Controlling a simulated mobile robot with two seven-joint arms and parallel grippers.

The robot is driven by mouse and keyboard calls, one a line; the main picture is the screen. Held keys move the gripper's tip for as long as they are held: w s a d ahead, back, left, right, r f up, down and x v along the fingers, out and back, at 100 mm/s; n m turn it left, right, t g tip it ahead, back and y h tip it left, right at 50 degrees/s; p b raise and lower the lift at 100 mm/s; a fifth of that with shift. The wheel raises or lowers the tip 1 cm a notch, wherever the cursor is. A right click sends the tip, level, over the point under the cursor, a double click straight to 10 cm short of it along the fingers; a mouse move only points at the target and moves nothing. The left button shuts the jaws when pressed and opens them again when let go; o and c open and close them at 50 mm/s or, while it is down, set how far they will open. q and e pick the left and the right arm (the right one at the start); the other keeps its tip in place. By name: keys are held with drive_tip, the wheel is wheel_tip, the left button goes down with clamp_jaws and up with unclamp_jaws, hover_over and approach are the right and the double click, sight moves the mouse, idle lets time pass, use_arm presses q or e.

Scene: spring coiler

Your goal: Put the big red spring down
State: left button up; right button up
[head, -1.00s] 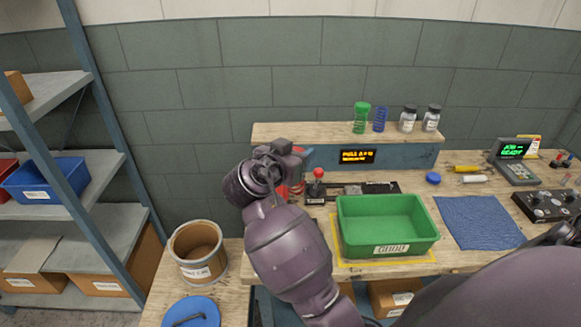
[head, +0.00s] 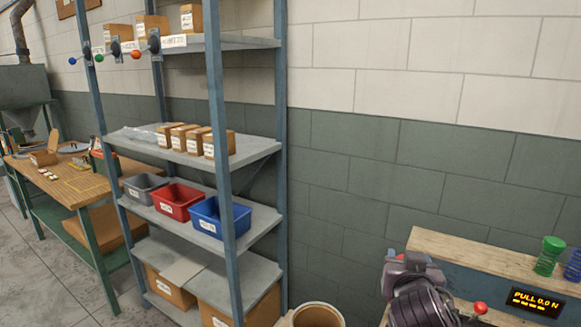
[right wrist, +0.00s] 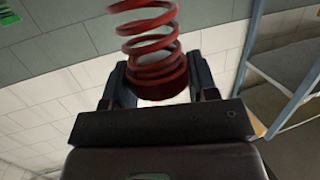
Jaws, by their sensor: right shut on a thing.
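The big red spring (right wrist: 150,45) fills the top middle of the right wrist view, its coils rising out of the top edge. My right gripper (right wrist: 158,82) is shut on its lower end, with one dark finger on each side. In the head view my right gripper (head: 408,264) is near the bottom edge, left of the wooden ledge's end. My left gripper is not in view.
A shelf rack stands left of centre with a grey bin (head: 145,186), a red bin (head: 174,200) and a blue bin (head: 219,218). A bucket (head: 318,316) shows at the bottom edge. A green spring (head: 548,256) and a blue spring (head: 574,266) stand on the ledge (head: 455,247).

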drive_tip(key=s+a+f+n+y, duration=0.1)
drive_tip(key=s+f+n+y, duration=0.2)
drive_tip(key=s+f, duration=0.4)
wheel_tip(320, 180, down, 4)
drive_tip(key=shift+s+a+r+t+y+b, duration=0.2)
drive_tip(key=shift+a+t+y+b, duration=0.15)
drive_tip(key=shift+y, duration=0.45)
